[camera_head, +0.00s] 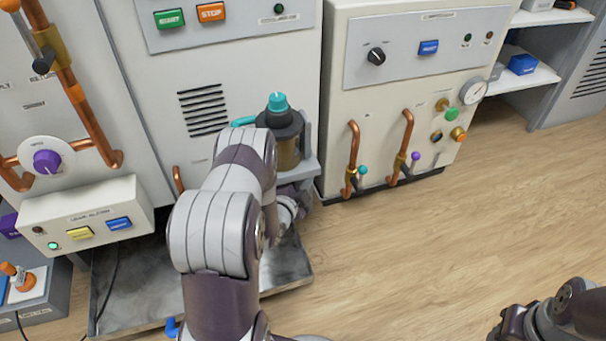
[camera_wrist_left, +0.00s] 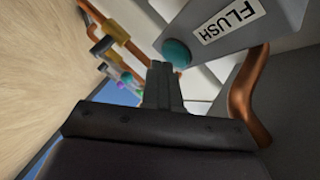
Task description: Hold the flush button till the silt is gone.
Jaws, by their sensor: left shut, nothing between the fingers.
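In the left wrist view the round teal flush button (camera_wrist_left: 177,53) sits on the underside of a grey panel, beside a white label reading FLUSH (camera_wrist_left: 229,22). My left gripper (camera_wrist_left: 161,68) is shut and empty, its fingertips right by the button; I cannot tell whether they press it. In the head view my left arm hides the button and most of the gripper. A clear filter bowl (camera_head: 289,150) with a dark top and teal cap (camera_head: 277,103) stands behind the arm; brownish, murky contents show in it. Only part of my right arm shows, at the bottom right.
A cream cabinet (camera_head: 408,95) with copper pipes (camera_head: 353,150) and a gauge (camera_head: 473,91) stands to the right. A metal drip tray (camera_head: 135,300) lies on the floor under my left arm. A leak alarm box (camera_head: 90,215) is at the left. The wooden floor at right is clear.

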